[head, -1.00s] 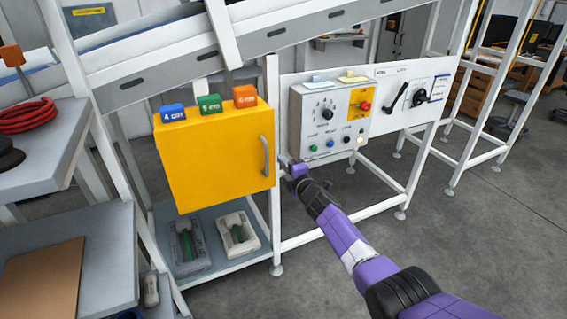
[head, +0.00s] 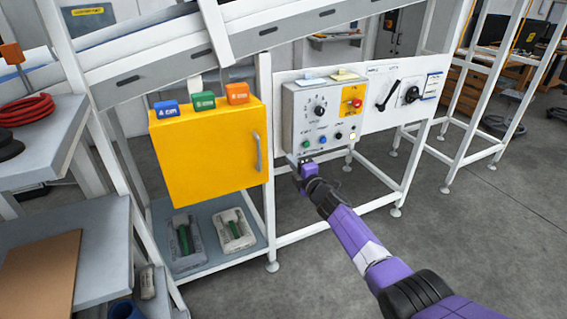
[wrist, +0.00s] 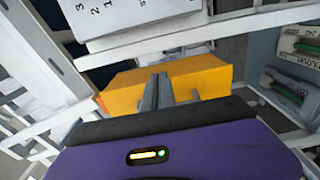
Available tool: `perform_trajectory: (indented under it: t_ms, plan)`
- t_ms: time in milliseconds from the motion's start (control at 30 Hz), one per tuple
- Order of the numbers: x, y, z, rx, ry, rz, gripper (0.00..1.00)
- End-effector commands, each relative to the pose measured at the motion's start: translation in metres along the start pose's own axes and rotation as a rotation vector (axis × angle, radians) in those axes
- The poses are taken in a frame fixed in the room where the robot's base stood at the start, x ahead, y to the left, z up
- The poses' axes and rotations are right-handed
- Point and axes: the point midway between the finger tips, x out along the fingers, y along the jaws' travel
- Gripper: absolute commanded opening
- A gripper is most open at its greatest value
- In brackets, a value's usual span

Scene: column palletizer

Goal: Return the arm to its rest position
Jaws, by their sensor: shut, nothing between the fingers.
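My purple arm reaches in from the lower right of the head view. My gripper (head: 295,161) is just below the lower left of the grey control box (head: 318,115), to the right of the yellow cabinet (head: 205,155). In the wrist view my gripper's fingers (wrist: 160,83) are together with nothing between them. The yellow cabinet (wrist: 205,80) shows behind the fingers there. I cannot tell the exact gap between my gripper and the control box.
The white frame (head: 265,200) carries the cabinet and a white panel (head: 385,115) with a black lever. Two grey trays (head: 183,243) lie on the low shelf (head: 212,257). A grey bench (head: 100,240) stands at left. The floor (head: 480,220) at right is clear.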

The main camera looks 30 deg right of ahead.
Motion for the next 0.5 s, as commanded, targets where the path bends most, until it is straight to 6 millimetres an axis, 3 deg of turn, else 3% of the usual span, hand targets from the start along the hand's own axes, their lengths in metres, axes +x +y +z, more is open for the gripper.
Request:
perform_trajectory:
  t_ms: [267,500]
  plan:
    - [-0.012,-0.001,0.044,-0.001,-0.002,0.0,0.0]
    - [-0.016,0.0,0.058,0.001,0.0,0.0,0.0]
